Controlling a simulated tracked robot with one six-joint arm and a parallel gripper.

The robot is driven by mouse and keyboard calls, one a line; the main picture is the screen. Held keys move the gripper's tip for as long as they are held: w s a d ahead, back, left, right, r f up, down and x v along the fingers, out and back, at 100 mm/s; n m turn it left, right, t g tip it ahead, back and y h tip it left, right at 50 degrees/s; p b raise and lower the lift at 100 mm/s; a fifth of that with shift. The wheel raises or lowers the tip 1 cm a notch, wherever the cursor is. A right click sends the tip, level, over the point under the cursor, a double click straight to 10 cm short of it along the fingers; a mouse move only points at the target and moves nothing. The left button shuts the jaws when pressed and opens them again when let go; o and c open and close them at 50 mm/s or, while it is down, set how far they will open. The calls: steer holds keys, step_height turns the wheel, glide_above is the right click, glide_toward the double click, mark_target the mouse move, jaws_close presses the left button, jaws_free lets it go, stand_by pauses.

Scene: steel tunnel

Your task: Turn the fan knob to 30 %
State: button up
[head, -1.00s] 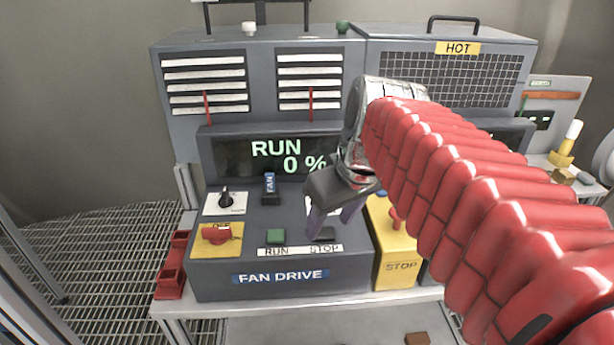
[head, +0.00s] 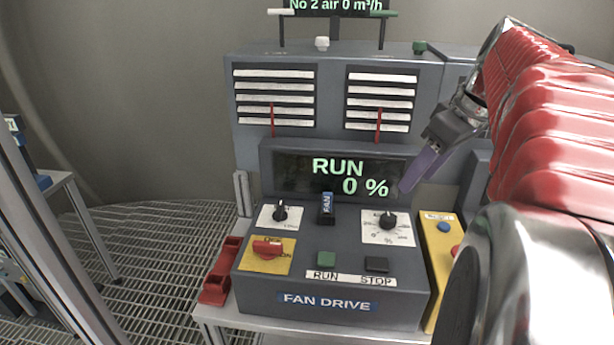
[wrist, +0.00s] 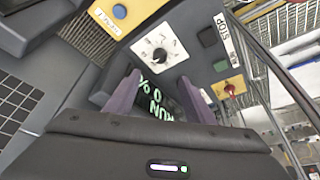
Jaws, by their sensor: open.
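The black fan knob (head: 388,221) sits on a white scale plate at the right of the FAN DRIVE panel. It also shows in the wrist view (wrist: 160,55), uncovered, beyond my fingertips. The display (head: 336,175) above reads RUN 0 %. My gripper (head: 405,186) has purple fingers, spread apart and empty, above and slightly right of the knob and not touching it. In the wrist view my gripper (wrist: 158,82) has the display partly showing between its fingers.
Left are a small black selector (head: 280,212), a red switch (head: 267,247) on yellow and a blue FAN tag (head: 326,203). Below are the green RUN (head: 326,258) and black STOP (head: 376,264) buttons. A yellow box (head: 438,260) stands close right of the panel.

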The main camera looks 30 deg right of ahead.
steer(key=shift+s+d, duration=0.1)
glide_toward(388, 217)
steer(key=x, duration=0.8)
steer(key=shift+d, duration=0.1)
steer(key=shift+c, duration=0.3)
steer(key=c, duration=0.9)
steer(key=shift+c, duration=0.5)
